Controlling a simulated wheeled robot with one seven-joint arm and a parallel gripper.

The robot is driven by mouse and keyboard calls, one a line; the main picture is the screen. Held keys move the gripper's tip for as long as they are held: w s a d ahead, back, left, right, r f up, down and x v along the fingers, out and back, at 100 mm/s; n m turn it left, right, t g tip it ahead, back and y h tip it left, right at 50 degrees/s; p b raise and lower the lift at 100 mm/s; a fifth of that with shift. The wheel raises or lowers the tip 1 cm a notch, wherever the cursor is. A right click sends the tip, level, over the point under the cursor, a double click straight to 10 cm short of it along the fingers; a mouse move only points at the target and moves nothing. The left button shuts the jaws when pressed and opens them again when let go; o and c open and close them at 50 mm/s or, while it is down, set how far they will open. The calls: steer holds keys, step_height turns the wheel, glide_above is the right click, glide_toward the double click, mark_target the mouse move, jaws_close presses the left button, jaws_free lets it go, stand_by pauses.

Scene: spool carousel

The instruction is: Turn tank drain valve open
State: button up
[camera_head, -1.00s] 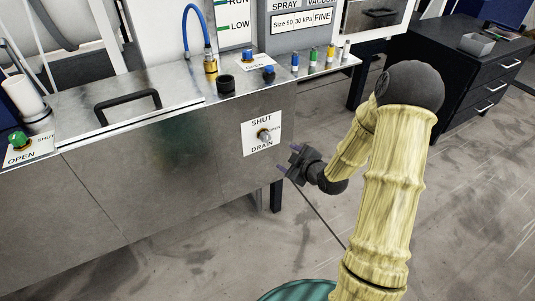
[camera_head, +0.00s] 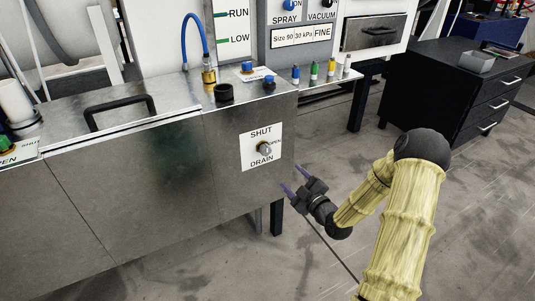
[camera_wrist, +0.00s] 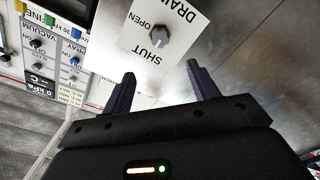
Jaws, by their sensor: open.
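The tank drain valve (camera_head: 265,149) is a small grey knob with a brassy base on a white plate (camera_head: 250,142) marked SHUT, OPEN and DRAIN, on the tank's steel front. In the wrist view the valve knob (camera_wrist: 158,35) shows above the fingertips, a pale line on its face, its plate upside down. My gripper (camera_head: 290,179) is open and empty, to the lower right of the valve and apart from it. Its two purple fingers also show in the wrist view (camera_wrist: 160,82), pointing toward the panel.
The steel tank (camera_head: 130,205) has a black handle (camera_head: 120,112) on its lid and a blue hose (camera_head: 187,45) above. Several coloured knobs stand along the ledge at right. A black drawer cabinet (camera_head: 440,90) stands behind. The floor (camera_head: 480,230) right of the tank is clear.

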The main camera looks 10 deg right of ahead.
mark_target(267, 152)
steer(key=b+x, duration=0.2)
steer(key=x, duration=1.4)
steer(key=shift+w+a, duration=0.1)
steer(key=shift+w, duration=0.1)
steer(key=shift+s, duration=0.1)
steer(key=shift+a, duration=0.1)
steer(key=c, duration=1)
